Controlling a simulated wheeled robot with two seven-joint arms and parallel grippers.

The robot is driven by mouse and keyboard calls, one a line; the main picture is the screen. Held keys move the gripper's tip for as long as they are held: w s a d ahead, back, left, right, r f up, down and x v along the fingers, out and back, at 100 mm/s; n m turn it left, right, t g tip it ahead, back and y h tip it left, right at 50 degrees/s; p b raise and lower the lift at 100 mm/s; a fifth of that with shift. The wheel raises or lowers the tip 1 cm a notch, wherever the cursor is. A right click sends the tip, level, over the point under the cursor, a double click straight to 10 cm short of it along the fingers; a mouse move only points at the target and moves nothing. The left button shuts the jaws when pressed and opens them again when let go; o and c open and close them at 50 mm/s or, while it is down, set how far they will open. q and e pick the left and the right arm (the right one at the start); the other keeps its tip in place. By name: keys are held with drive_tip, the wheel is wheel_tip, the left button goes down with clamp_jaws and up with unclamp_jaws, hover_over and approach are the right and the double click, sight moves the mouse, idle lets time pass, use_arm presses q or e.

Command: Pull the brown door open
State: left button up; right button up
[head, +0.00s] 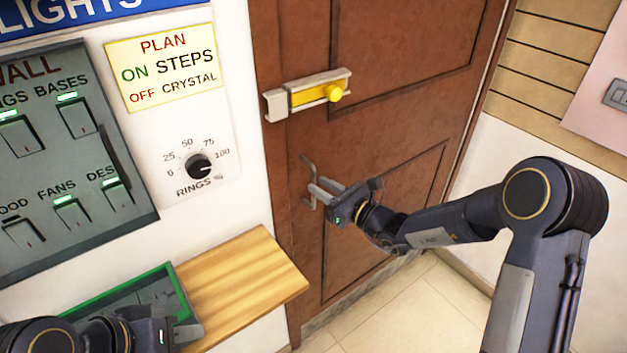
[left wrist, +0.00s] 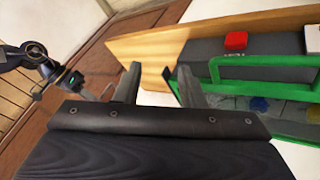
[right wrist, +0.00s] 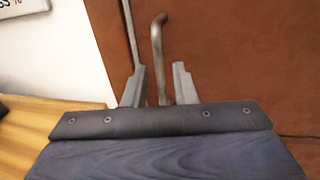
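The brown door (head: 385,135) stands in its frame and looks shut. A grey bent-bar handle (head: 312,170) is at its left side; it also shows in the right wrist view (right wrist: 157,45). My right gripper (head: 316,193) is at the handle. In the right wrist view its two fingers (right wrist: 160,82) are apart, with the handle bar between them; a gap shows beside the bar. A bolt with a yellow bar and knob (head: 334,92) sits above the handle. My left gripper (left wrist: 160,80) is open and empty, low at the left by the wooden shelf.
A wooden shelf (head: 245,285) juts from the wall left of the door. A switch panel (head: 100,205) and a dial (head: 199,166) are on the wall. Tiled floor (head: 400,310) is clear.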

sight(314, 205)
drive_tip(key=shift+x, duration=1.65)
drive_tip(key=shift+c, duration=0.4)
clamp_jaws()
